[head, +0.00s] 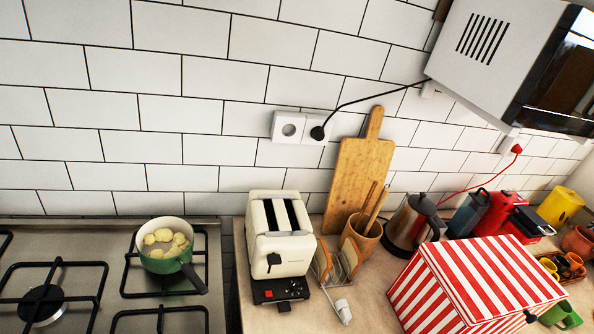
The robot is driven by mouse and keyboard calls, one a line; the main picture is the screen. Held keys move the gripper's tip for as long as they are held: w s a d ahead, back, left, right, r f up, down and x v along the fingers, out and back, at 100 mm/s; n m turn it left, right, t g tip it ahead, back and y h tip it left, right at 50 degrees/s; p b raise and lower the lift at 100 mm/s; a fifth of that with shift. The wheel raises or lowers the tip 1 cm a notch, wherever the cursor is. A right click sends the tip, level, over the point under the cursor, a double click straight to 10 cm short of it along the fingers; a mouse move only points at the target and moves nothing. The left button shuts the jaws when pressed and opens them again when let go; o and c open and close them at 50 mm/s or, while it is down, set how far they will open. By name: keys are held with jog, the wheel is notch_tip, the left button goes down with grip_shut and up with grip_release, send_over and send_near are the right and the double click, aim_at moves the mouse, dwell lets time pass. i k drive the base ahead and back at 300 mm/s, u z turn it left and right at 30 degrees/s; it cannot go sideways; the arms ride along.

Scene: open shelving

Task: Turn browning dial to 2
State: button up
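A cream toaster (283,255) with two dark slots on top stands on the wooden counter, just right of the stove. A black lever (274,260) sits on its front face. Below is a black control panel (281,289) with a small red mark and other small controls. The browning dial is too small to make out, and I cannot read its setting. My gripper is not in view.
A green pot (165,246) with pale food stands on the gas stove (70,300) to the left. Right of the toaster are a small rack (336,262), a shaker (343,311), a utensil pot (362,235), a cutting board (356,180), and a red-striped box (475,285).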

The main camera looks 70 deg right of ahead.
aim_at(293, 287)
jog(key=z, duration=0.05)
jog(key=k, duration=1.3)
jog(key=z, duration=1.05)
jog(key=i, duration=1)
jog(key=u, duration=0.05)
